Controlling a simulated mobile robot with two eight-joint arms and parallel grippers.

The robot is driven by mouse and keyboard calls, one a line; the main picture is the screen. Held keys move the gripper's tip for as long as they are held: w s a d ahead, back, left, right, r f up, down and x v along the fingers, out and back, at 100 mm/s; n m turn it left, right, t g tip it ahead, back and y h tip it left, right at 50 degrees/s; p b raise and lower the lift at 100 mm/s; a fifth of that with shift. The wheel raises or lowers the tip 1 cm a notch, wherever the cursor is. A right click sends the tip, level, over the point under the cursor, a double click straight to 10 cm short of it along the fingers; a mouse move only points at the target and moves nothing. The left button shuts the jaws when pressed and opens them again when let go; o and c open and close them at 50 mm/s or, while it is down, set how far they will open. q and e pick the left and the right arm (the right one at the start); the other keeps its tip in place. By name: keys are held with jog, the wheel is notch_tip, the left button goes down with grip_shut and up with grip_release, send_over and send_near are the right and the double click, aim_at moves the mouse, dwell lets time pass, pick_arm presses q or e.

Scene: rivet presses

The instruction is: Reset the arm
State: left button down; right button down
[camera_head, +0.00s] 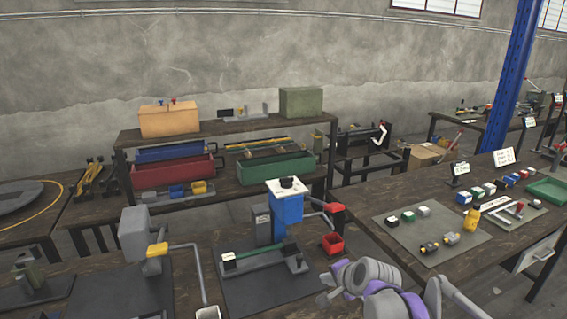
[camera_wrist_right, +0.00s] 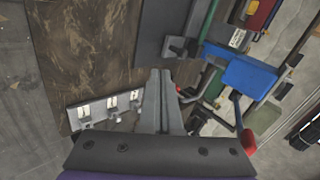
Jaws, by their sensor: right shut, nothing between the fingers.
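My right arm (camera_head: 372,275) comes in at the lower middle of the head view. My right gripper (camera_head: 326,287) points left, in front of the blue rivet press (camera_head: 288,208) and apart from it. In the right wrist view the two fingers (camera_wrist_right: 160,75) lie together, shut and empty. There the blue press head (camera_wrist_right: 245,72) shows to the right of the fingers, with its red-ended lever (camera_wrist_right: 248,142). My left gripper is in neither view.
A grey press with a yellow part (camera_head: 157,249) stands at the left on the same bench. A shelf with crates stands behind.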

jog(key=s+d+f+n+g+h+p, duration=0.1)
jog(key=s+n, duration=0.5)
jog(key=s, duration=0.9)
jog(key=s+d+f+n+g+h+p, duration=0.2)
jog(key=s+n, duration=0.4)
jog(key=s, duration=0.8)
jog(key=shift+s+d+f+p, duration=0.4)
jog(key=shift+d+p, duration=0.35)
jog(key=shift+p, duration=0.45)
